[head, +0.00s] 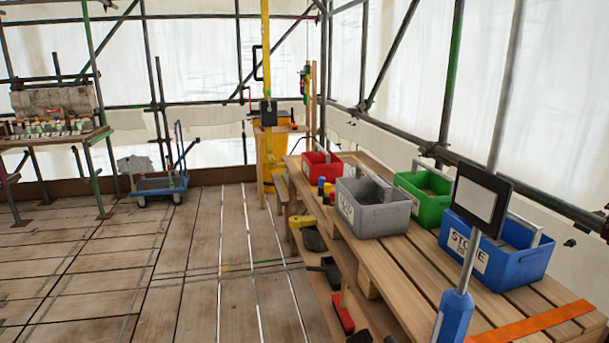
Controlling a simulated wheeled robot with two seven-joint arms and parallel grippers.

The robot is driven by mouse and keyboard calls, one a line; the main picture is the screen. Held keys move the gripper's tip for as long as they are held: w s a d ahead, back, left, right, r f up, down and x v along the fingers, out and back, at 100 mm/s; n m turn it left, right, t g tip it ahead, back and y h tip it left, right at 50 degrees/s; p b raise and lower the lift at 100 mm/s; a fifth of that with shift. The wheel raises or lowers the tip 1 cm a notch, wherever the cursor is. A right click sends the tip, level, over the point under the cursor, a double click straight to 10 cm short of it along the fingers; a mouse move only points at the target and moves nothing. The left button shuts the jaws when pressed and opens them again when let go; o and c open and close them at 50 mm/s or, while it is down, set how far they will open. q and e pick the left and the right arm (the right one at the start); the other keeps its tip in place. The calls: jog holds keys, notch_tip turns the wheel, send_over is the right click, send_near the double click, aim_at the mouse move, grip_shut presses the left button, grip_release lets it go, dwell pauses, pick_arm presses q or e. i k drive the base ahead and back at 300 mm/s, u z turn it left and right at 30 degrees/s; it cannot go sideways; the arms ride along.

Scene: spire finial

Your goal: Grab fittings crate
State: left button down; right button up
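Several handled crates stand on a slatted wooden bench (395,270) at the right. The grey crate (378,213) is nearest the bench's left edge, and its label is hard to read. The red crate (318,168) is behind it, and the green crate (428,205) is to its right. The blue crate (518,266) is nearest on the right; its label begins with "STONE". No label that I can read says fittings, so I cannot tell which crate is the fittings crate. Neither of my grippers is in view.
A blue-handled tool (454,316) with a dark-framed plate rises in front of the blue crate. An orange strip (540,322) lies on the bench's near end. Tools crowd the lower shelf. A blue trolley (160,184) stands farther left. The plank floor (120,270) is clear.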

aim_at(322, 162)
jog(key=z, duration=0.1)
jog(key=k, duration=0.3)
jog(key=u, duration=0.95)
jog(key=i, duration=2.55)
jog(key=z, duration=0.85)
jog(key=i, duration=2.3)
jog(key=z, duration=0.5)
